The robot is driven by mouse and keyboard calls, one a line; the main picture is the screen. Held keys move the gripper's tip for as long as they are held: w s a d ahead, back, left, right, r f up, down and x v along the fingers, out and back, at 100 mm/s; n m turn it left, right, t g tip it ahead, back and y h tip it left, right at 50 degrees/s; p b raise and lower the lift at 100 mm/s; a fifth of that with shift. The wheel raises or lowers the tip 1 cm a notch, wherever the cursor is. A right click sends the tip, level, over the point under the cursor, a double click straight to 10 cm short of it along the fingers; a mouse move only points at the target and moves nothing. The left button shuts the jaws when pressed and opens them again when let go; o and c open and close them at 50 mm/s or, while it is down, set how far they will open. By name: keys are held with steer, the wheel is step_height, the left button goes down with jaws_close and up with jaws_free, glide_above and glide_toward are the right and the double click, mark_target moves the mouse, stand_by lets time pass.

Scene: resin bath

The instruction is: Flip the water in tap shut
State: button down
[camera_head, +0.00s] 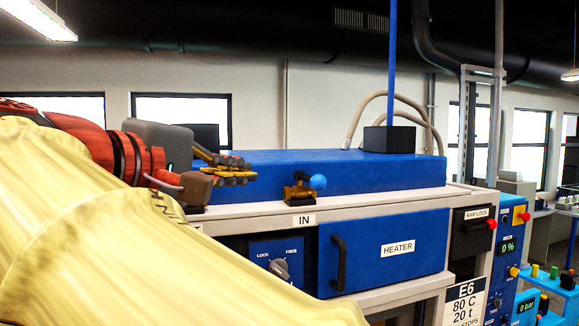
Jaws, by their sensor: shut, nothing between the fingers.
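The water in tap (298,192) is a small brass valve on a dark base, on the light ledge just above the white IN label (303,220). Its blue ball knob (318,182) sticks out to the right of the body. My gripper (248,173) is shut and empty, to the left of the tap. Its fingers point right, towards the tap, at a slightly higher level in the picture. A gap shows between the fingertips and the tap; the depth between them is hard to judge.
A long blue block (340,170) lies behind the tap. Below are the blue HEATER drawer (385,248) with a dark handle and a LOCK/FREE knob (279,268). A RAM LOCK box (472,232) is at right. My yellow-sleeved arm hides the lower left.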

stand_by(0.3)
steer(key=p, duration=0.1)
glide_toward(304, 175)
steer(key=w+a, duration=0.2)
steer(key=d, duration=0.1)
steer(key=w+d, duration=0.1)
steer(key=w+d+p, duration=0.1)
steer(key=shift+d+f, duration=0.4)
steer(key=shift+d, duration=0.15)
steer(key=shift+s+d+n+t+y+b, duration=0.2)
steer(key=shift+d+n+t+y+b, duration=0.1)
steer(key=shift+y+b, duration=0.15)
